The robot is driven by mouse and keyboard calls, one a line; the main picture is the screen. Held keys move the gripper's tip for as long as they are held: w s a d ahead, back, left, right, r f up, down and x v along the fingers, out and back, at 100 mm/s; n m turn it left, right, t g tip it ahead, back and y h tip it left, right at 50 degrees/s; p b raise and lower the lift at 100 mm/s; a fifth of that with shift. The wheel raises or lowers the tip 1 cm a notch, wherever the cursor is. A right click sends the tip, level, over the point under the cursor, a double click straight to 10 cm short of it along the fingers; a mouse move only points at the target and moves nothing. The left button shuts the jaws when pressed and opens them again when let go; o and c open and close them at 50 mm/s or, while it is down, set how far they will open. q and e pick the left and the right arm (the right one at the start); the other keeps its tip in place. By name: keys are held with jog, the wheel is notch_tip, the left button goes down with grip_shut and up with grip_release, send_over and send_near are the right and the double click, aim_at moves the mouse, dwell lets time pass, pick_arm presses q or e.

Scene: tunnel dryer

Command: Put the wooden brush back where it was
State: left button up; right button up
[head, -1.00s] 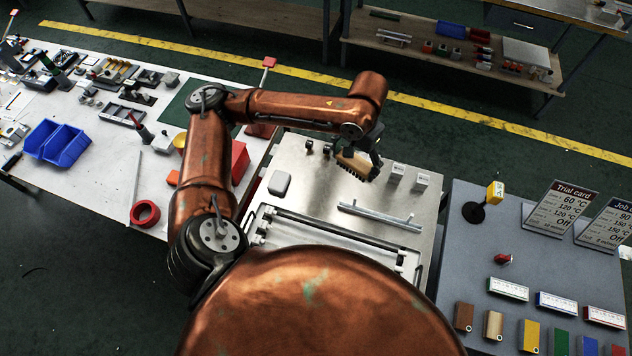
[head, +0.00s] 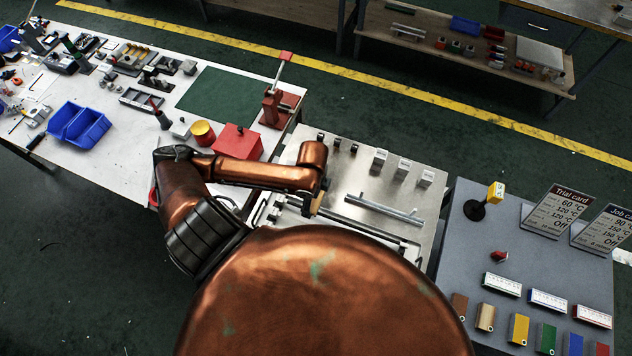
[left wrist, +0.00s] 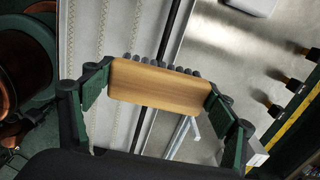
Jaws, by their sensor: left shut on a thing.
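My left gripper (left wrist: 158,95) is shut on the wooden brush (left wrist: 155,84), gripping its light wooden block by the two ends. The dark bristle tufts show along the block's far edge in the left wrist view. In the head view my left arm largely hides the gripper, and only a narrow tan strip of the brush (head: 318,202) shows. The brush is held over the dryer, near the edge between its pale belt (left wrist: 112,60) and its steel top (head: 350,175). Whether it touches anything beneath is not clear. My right gripper is not in view.
A metal bar handle (head: 384,209) crosses the steel top. Small dark knobs (head: 337,144) and white switch blocks (head: 403,168) stand along its back. The grey table (head: 470,260) at right holds cards and coloured blocks. The white bench (head: 100,165) at left holds blue bins (head: 80,124).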

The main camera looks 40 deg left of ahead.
pick_arm(q)
jog(key=shift+a+f, duration=0.15)
jog(key=shift+a, duration=0.1)
jog(key=w+a+f, duration=0.2)
jog(key=w, duration=0.1)
jog(key=w+a+f, duration=0.2)
jog(key=w+f, duration=0.1)
jog(key=w+a+f, duration=0.3)
jog(key=w, duration=0.1)
jog(key=shift+f, duration=0.2)
jog(key=shift+w+a+f, duration=0.25)
jog(key=shift+w+f, duration=0.1)
jog(key=shift+f, duration=0.1)
jog(key=shift+w+a+f, duration=0.15)
jog(key=shift+f, duration=1.6)
jog(key=shift+f, duration=0.15)
jog(key=o, duration=1.2)
